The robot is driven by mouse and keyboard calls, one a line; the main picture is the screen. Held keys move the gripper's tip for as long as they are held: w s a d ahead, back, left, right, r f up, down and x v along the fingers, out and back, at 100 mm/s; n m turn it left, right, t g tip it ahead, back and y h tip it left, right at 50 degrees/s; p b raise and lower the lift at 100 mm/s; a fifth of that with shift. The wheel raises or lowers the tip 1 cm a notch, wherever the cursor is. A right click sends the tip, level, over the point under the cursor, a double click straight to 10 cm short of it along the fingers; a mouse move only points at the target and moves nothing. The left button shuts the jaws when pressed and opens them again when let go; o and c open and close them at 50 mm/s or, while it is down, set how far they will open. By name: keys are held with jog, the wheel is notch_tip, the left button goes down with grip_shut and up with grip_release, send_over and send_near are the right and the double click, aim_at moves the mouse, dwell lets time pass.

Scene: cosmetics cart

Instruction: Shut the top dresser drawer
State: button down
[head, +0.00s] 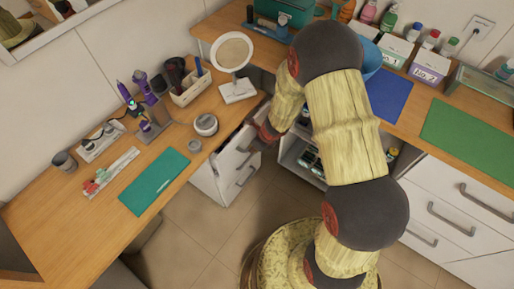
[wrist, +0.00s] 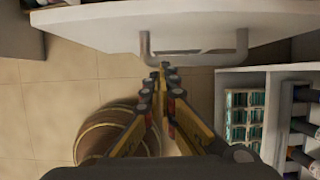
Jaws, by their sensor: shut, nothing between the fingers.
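The white top dresser drawer (head: 233,160) is under the wooden counter in the head view, pulled out in part. In the wrist view its white front (wrist: 100,27) spans the top, with a metal bar handle (wrist: 195,58) on it. My gripper (wrist: 163,68) is shut and empty, its fingertips at the left part of the handle. I cannot tell whether they touch it. In the head view my gripper (head: 254,143) is small and partly hidden by my arm, close to the drawer front.
A lower drawer (head: 240,182) is below. An open shelf unit (wrist: 252,78) with bottles and boxes stands to the right in the wrist view. The counter (head: 75,205) holds a round mirror (head: 234,52), a jar (head: 206,124) and a green mat (head: 154,182). Tiled floor is free in front.

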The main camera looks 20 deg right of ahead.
jog(key=shift+w+a+r, duration=0.15)
jog(key=shift+w+a, duration=0.4)
jog(key=shift+w, duration=0.25)
jog(key=shift+w+a+r, duration=0.1)
jog(key=shift+w+a, duration=0.45)
jog(key=shift+w, duration=0.2)
